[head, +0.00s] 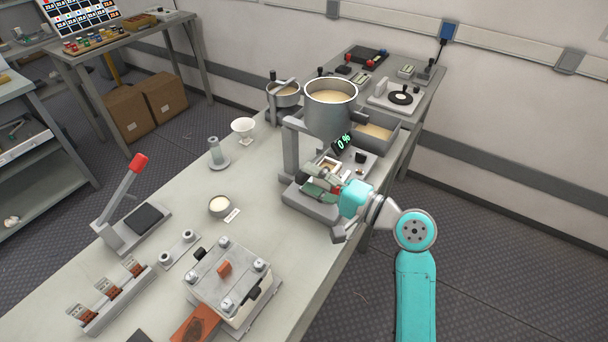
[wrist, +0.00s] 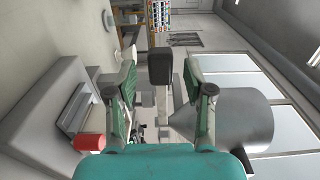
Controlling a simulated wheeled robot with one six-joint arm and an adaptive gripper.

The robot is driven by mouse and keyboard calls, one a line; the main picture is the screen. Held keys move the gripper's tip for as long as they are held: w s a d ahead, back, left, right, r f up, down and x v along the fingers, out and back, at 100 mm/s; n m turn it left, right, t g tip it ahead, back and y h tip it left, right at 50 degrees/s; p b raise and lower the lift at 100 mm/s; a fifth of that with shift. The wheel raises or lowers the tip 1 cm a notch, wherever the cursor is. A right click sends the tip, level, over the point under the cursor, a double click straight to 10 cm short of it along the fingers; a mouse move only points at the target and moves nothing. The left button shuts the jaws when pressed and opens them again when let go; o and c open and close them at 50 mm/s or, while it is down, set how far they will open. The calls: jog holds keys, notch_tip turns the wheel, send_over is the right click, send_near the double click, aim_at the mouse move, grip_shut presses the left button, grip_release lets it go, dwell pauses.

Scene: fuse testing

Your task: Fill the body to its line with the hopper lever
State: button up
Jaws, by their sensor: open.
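The hopper (head: 331,108) is a grey metal pot of pale granular fill, on a stand at the table's right side. A small display (head: 344,142) below it reads 0 %. In the wrist view the hopper (wrist: 240,118) is at the right. My gripper (head: 320,182) is open and low in front of the stand, with green pads. A black block (wrist: 160,68), which looks like the lever's handle, shows between the pads in the wrist view; I cannot tell whether they touch it. A red cylinder (wrist: 90,143) shows at lower left there. The body under the hopper is mostly hidden by my gripper.
A grey bin of pale fill (head: 375,132) stands right behind the hopper. A white funnel (head: 243,127), a small cup (head: 219,206) and a clamped box (head: 232,282) stand on the table. A press with a red-tipped handle (head: 138,163) is at left. The table between cup and stand is clear.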

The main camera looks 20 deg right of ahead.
jog(key=v, duration=0.9)
jog(key=shift+d, duration=0.1)
dwell(1.2)
